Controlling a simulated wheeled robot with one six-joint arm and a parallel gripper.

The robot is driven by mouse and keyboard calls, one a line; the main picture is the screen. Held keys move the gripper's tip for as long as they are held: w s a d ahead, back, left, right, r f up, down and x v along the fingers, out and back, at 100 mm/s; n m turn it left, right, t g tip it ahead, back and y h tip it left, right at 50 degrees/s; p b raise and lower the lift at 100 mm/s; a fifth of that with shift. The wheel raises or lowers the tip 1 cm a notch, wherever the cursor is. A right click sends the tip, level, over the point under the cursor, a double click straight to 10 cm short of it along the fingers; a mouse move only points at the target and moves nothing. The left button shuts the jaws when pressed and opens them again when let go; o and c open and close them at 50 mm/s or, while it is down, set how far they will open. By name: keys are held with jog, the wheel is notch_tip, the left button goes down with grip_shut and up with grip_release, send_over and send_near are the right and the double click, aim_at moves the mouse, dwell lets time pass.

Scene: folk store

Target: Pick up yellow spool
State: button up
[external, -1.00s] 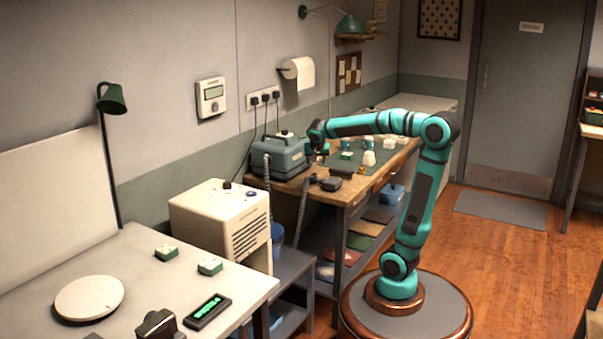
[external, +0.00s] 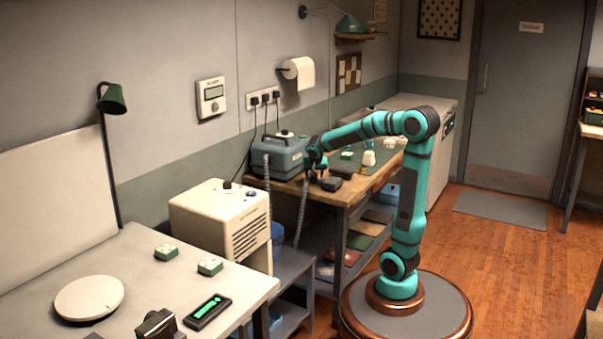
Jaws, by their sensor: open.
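My gripper (external: 318,172) is at the end of the bent teal arm, over the near-left part of the wooden workbench (external: 353,194). It points down and looks empty; its fingers are small and dark here. It is just right of the blue-grey machine and close to a small dark box. I cannot clearly make out a yellow spool. A tiny yellow-orange item (external: 362,170) on the bench, right of the gripper and below a cream-coloured piece (external: 369,158), may be it. Some of the bench top is hidden behind the arm.
The blue-grey machine (external: 278,157) with a hose stands left of the gripper. The dark box (external: 331,184) is on the bench's front part. A cream cabinet (external: 221,222) stands nearer, and a white table (external: 135,270) fills the front left.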

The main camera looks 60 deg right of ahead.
jog(key=shift+d+f, duration=0.1)
jog(key=shift+f, duration=0.1)
jog(key=c, duration=1)
jog(key=shift+c, duration=0.2)
